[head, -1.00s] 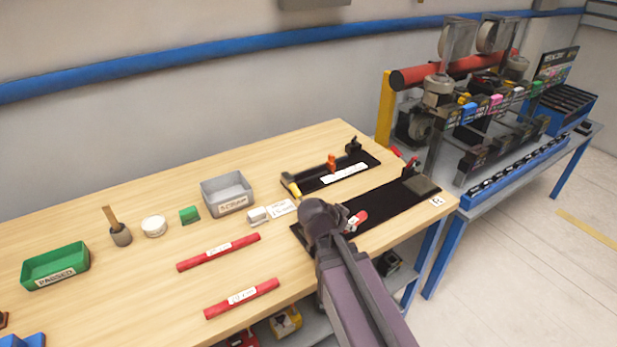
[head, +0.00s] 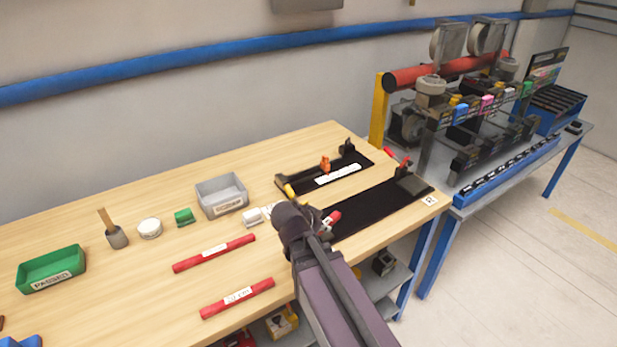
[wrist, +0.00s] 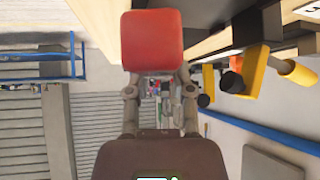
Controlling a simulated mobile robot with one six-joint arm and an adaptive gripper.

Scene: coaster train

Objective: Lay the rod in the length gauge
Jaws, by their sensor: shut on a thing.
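My gripper (wrist: 158,80) is shut on a red rod, whose red face (wrist: 152,40) fills the top middle of the wrist view. In the head view my arm hides the fingers. A short red piece with a white label, apparently the held rod (head: 332,217), shows just right of my wrist, over the near black plate. A black fixture with a white label, apparently the length gauge (head: 318,181), lies behind it, with a yellow part at its left end and an orange part along it. Its label is too small to read. The rod appears apart from that fixture.
The near black plate (head: 385,208) carries a raised block and red part at its right end. Two other red rods (head: 214,254) (head: 238,298) lie at the left front. A grey bin (head: 222,207), green block (head: 184,217) and green tray (head: 50,283) stand farther left.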

